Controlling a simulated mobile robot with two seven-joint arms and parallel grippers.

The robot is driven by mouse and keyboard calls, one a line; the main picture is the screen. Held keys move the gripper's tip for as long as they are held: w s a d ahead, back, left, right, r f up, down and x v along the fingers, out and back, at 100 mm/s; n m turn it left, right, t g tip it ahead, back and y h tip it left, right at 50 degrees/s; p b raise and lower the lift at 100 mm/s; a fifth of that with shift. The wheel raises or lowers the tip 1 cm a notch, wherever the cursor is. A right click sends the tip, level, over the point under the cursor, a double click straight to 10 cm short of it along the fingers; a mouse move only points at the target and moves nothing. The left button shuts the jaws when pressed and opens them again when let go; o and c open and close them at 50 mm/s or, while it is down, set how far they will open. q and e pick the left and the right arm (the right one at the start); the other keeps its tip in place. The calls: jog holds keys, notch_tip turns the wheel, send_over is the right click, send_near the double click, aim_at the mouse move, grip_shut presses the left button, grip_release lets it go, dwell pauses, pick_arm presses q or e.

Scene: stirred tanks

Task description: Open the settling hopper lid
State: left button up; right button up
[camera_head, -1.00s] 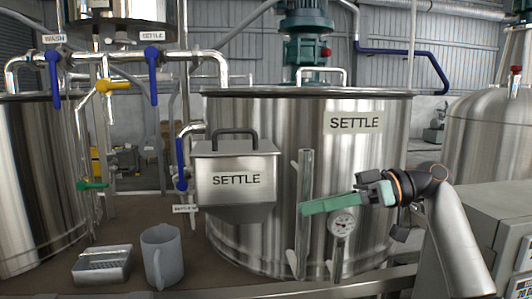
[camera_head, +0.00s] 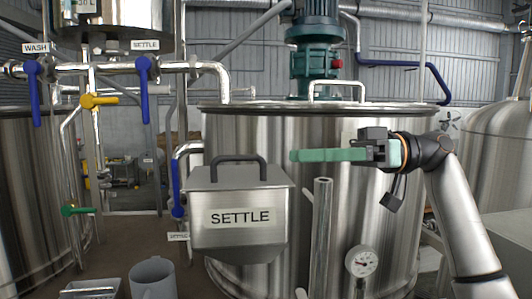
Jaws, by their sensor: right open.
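The settling hopper (camera_head: 238,236) is a steel box labelled SETTLE on the front of the large steel tank (camera_head: 250,130). Its lid (camera_head: 222,178) lies shut on top, with a dark arched handle (camera_head: 240,160) standing up from it. My right gripper (camera_head: 294,156) comes in from the right, with green fingers pointing left. It is open and empty, a little right of the handle at about its height in the picture, and apart from it. The fingers overlap in this view, so the gap between them is hidden. My left gripper is not in view.
A sight tube (camera_head: 318,235) and a round gauge (camera_head: 361,262) stand in front of the tank, right of the hopper. Pipes with blue valve handles (camera_head: 177,190) are close on the left. A grey jug (camera_head: 153,279) and a metal tray (camera_head: 92,290) sit at the lower left.

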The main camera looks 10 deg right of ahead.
jog(key=a+p, duration=0.1)
jog(key=a, duration=0.5)
jog(key=shift+w+a, duration=0.1)
jog(key=shift+a, duration=0.3)
grip_shut()
dwell(1.0)
